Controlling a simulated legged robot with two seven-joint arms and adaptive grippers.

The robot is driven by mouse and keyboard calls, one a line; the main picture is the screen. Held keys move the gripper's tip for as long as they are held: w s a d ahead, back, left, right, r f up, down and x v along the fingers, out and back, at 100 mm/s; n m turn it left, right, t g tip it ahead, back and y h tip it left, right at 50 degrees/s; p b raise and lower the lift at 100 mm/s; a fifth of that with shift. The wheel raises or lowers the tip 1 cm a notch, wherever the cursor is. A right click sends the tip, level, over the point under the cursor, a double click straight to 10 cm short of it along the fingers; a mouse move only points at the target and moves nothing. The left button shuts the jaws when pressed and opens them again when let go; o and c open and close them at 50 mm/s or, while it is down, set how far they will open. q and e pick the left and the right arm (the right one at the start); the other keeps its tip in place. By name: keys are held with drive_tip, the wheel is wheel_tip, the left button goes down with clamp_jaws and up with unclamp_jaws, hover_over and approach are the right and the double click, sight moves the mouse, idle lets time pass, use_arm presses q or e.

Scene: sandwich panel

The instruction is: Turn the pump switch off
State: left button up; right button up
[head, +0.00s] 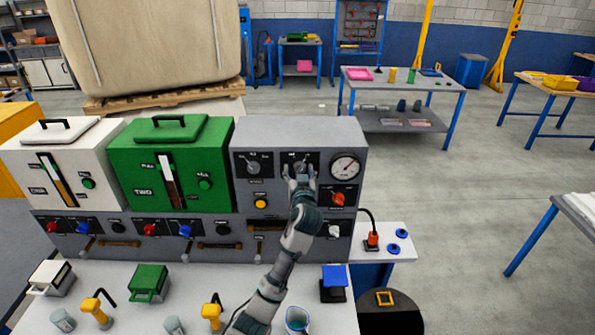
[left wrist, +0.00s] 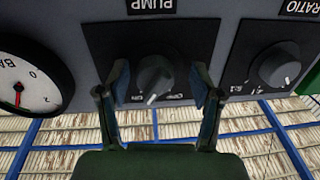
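The pump switch is a dark round knob (left wrist: 155,75) on a black plate under an upside-down PUMP label (left wrist: 151,5) in the left wrist view. In the head view, my left gripper (head: 300,172) is in front of the grey panel (head: 240,140) and partly hides the knob. My right gripper is not in view.
A ratio knob (left wrist: 279,67) and a pressure gauge (left wrist: 30,75) flank the pump plate. An orange-red switch (head: 338,198) and a yellow button (head: 261,203) sit lower on the panel. Green (head: 190,165) and white (head: 75,170) units stand left. Small containers crowd the bench below.

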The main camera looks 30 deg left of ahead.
use_arm(q)
drive_tip(key=shift+d+r, duration=0.15)
drive_tip(key=shift+d, duration=0.55)
drive_tip(key=shift+c, duration=0.4)
drive_tip(key=shift+s+d+r, duration=0.1)
drive_tip(key=shift+d, duration=0.05)
drive_tip(key=c, duration=0.8)
drive_tip(key=shift+s+a, duration=0.1)
drive_tip(key=shift+a, duration=0.1)
drive_tip(key=c, duration=0.3)
drive_tip(key=shift+s+a, duration=0.1)
drive_tip(key=shift+a, duration=0.25)
drive_tip(key=shift+d, duration=0.2)
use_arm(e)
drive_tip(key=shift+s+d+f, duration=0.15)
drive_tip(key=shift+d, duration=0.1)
